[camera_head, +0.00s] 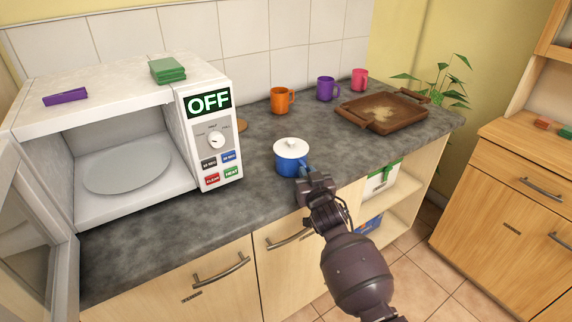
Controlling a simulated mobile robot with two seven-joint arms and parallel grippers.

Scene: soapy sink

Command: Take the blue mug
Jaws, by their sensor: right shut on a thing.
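The blue mug (288,166) stands on the grey counter, right of the microwave. It has a white lid-like top with a small knob, which hides its inside. My right gripper (308,179) reaches in from the lower right and is shut on the mug's blue handle, at the mug's front right side. The mug looks upright, and I cannot tell whether it is lifted off the counter. The gripper hides part of the handle. My left gripper is not in view.
An open microwave (207,150) showing OFF stands left, its door (35,215) swung toward the front. Orange (281,100), purple (326,88) and pink (360,79) mugs stand at the back. A brown tray (372,124) lies right. The counter between mug and tray is clear.

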